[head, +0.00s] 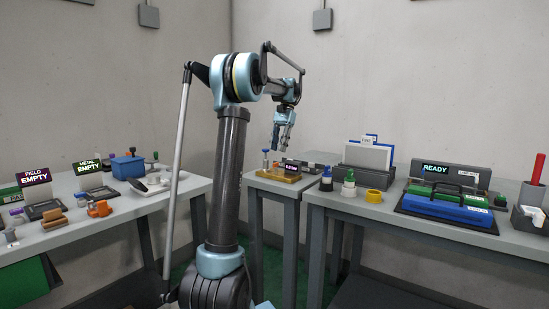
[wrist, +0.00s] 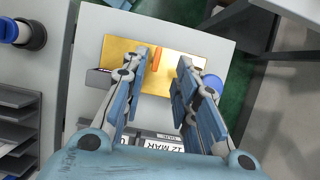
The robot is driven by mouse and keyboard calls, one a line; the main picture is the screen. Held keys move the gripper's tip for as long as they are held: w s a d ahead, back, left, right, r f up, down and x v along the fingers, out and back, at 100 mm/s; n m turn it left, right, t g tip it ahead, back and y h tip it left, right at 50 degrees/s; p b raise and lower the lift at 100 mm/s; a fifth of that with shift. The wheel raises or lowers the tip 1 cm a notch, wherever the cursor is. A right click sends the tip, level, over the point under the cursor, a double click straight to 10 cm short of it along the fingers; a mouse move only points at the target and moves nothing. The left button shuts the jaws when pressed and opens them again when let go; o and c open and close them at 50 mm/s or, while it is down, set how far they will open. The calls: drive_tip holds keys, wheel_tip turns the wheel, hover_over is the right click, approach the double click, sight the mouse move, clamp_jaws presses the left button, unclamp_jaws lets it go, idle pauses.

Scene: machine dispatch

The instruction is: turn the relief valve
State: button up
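A brass-coloured block (head: 279,175) sits on the small middle table in the head view. It fills the upper middle of the wrist view (wrist: 178,52). A narrow orange piece (wrist: 156,58) stands on it, perhaps the relief valve's handle; I cannot tell for sure. A round blue knob (wrist: 213,83) is at the block's right in the wrist view. My gripper (head: 281,148) points down above the block. Its fingers (wrist: 162,64) are spread with nothing held, and the orange piece shows between the tips. The fingers look above it, not touching.
A label plate (wrist: 165,148) with "12 MAX" lettering lies near the block.

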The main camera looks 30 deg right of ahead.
drive_tip(key=shift+v, duration=2.5)
drive_tip(key=s+a+f+n+t+h, duration=0.1)
drive_tip(key=s+a+f+n+h, duration=0.2)
drive_tip(key=a, duration=1.2)
drive_tip(key=s+a+f+n, duration=0.3)
drive_tip(key=s+a+f, duration=0.15)
drive_tip(key=a, duration=0.95)
drive_tip(key=s+a+f+n+t, duration=0.1)
drive_tip(key=s+a+f+n, duration=0.1)
drive_tip(key=s+a+f, duration=0.3)
drive_tip(key=s+a+f+n+t, duration=0.1)
drive_tip(key=s+a+f+n, duration=0.2)
drive_tip(key=f, duration=0.9)
drive_tip(key=s+a+f+n+t+h, duration=0.1)
drive_tip(key=s+a+f+n, duration=0.1)
drive_tip(key=s+a+f, duration=0.6)
drive_tip(key=shift+s+f+n, duration=0.25)
drive_tip(key=shift+s+n, duration=0.05)
drive_tip(key=shift+s, duration=0.75)
drive_tip(key=shift+a, duration=0.15)
